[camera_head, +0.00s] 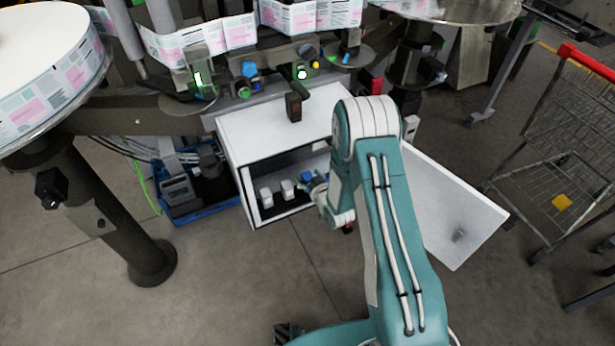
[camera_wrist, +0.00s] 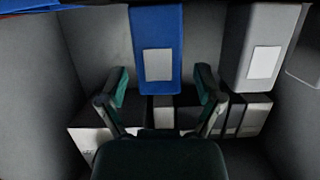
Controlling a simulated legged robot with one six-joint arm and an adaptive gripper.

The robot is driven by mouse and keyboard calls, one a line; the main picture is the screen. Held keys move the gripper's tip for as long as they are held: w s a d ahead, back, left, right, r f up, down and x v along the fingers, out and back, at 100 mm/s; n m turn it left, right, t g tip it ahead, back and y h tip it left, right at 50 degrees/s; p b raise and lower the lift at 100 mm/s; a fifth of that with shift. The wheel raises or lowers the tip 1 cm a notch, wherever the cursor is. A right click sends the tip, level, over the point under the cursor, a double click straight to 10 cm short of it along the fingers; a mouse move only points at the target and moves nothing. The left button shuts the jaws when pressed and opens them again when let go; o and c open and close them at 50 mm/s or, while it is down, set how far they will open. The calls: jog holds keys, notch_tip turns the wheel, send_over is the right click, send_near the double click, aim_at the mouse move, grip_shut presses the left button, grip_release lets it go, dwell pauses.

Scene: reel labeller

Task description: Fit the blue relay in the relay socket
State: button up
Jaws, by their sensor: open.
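The blue relay (camera_wrist: 157,35) is a blue block with a pale grey label. In the wrist view it stands between the two spread fingers of my gripper (camera_wrist: 162,82). A gap shows on each side, so the fingers are not closed on it. In the head view the blue relay (camera_head: 307,176) shows as a small blue patch inside the white cabinet, beside my gripper (camera_head: 318,186). Low grey and dark blocks (camera_wrist: 163,113) lie behind the fingers in the wrist view. I cannot tell which part is the relay socket or whether the relay touches it.
White relays (camera_head: 266,197) stand inside the white cabinet (camera_head: 238,160), left of my gripper. A white relay (camera_wrist: 264,40) is right of the blue one in the wrist view. The cabinet door (camera_head: 450,205) hangs open at right. A blue crate (camera_head: 190,210) sits at left.

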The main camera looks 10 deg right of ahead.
jog(key=shift+s, duration=0.1)
jog(key=v, duration=1.1)
jog(key=shift+s, duration=0.35)
jog(key=shift+w+d+r, duration=0.1)
jog(key=shift+r, duration=0.1)
jog(key=s+d+r+m+g+h, duration=0.1)
jog(key=d+r+g+h, duration=0.1)
jog(key=r, duration=0.8)
jog(key=s+d+r+m+g+h, duration=0.1)
jog(key=d+r+g+h, duration=0.15)
jog(key=r, duration=0.85)
jog(key=s+r+g, duration=0.1)
jog(key=s+r, duration=0.3)
jog(key=s, duration=0.3)
jog(key=s+a+r+m+g, duration=0.1)
jog(key=s+r, duration=0.3)
jog(key=s, duration=0.3)
jog(key=s+r+g, duration=0.1)
jog(key=s+r, duration=0.3)
jog(key=s, duration=0.3)
jog(key=shift+s+a+m+g, duration=0.3)
jog(key=shift+s+m+g, duration=0.05)
jog(key=shift+s+m, duration=0.05)
